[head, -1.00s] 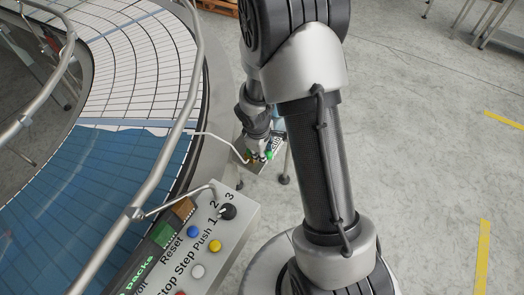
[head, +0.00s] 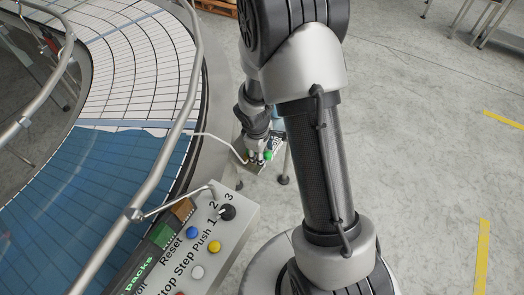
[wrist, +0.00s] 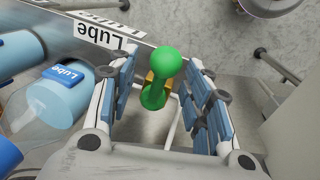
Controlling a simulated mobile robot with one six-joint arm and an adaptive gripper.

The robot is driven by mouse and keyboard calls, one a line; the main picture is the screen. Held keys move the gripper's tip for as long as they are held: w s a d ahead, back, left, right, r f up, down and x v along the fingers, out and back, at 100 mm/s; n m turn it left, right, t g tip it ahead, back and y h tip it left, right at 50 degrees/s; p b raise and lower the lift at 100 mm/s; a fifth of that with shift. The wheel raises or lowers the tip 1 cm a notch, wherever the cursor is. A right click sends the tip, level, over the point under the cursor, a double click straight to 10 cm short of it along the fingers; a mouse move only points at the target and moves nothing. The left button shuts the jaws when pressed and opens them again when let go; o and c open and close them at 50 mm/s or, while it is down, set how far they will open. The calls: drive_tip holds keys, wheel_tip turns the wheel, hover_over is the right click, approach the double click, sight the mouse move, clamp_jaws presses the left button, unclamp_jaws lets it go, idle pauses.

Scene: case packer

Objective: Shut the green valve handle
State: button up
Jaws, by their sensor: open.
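The green valve handle (wrist: 161,75) is in the wrist view, between the two blue-padded fingers of my gripper (wrist: 162,98). My gripper is open, with a gap between the handle and each finger. A brass-coloured valve part (wrist: 150,82) shows under the handle, with a pale pipe beside it. In the head view the green handle (head: 268,155) is a small spot just beside my gripper (head: 258,157), low behind my arm. Most of the valve is hidden there.
In the head view a control panel (head: 232,240) and a curved conveyor with rails (head: 145,60) are at left. Open floor (head: 430,130) lies right.

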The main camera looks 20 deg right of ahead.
wheel_tip(320, 180, up, 12)
drive_tip(key=s+a, duration=0.1)
drive_tip(key=shift+s+a+f, duration=0.15)
drive_tip(key=shift+s+a, duration=0.1)
drive_tip(key=shift+a, duration=0.1)
